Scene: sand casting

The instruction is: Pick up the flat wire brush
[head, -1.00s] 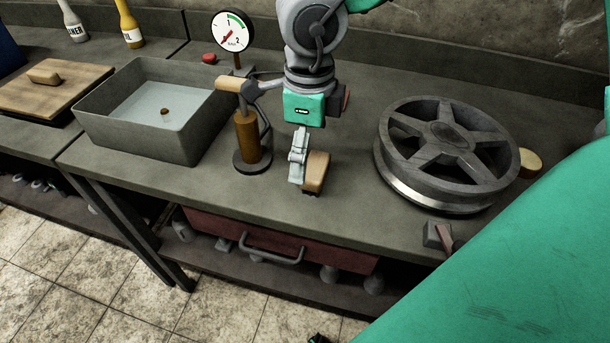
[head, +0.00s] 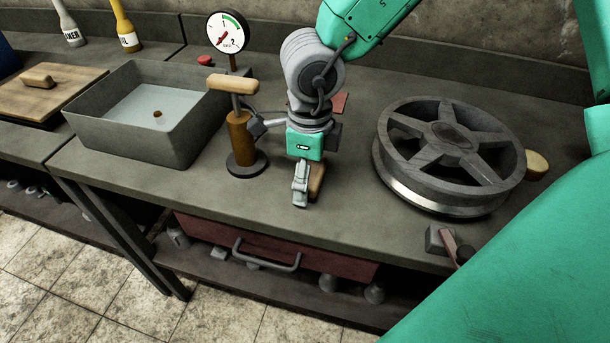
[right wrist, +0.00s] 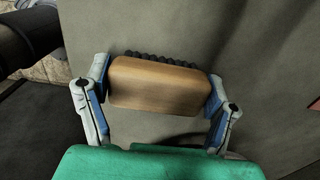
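The flat wire brush (right wrist: 158,84) has a tan wooden back and a row of dark bristles along its far edge in the right wrist view. In the head view, the brush (head: 317,180) lies on the bench, partly hidden behind my right gripper (head: 300,186). In the right wrist view my right gripper (right wrist: 156,88) is spread wide, with one blue-padded finger at each end of the brush. The pads are very near the ends; I cannot tell whether they touch. My left gripper is not in view.
A spoked wheel (head: 398,178) stands to the right on the bench (head: 360,222). A hand pump (head: 240,145) with a wooden handle stands close left, beside a grey water basin (head: 180,147). A gauge (head: 226,33) stands behind. The bench's front edge is near.

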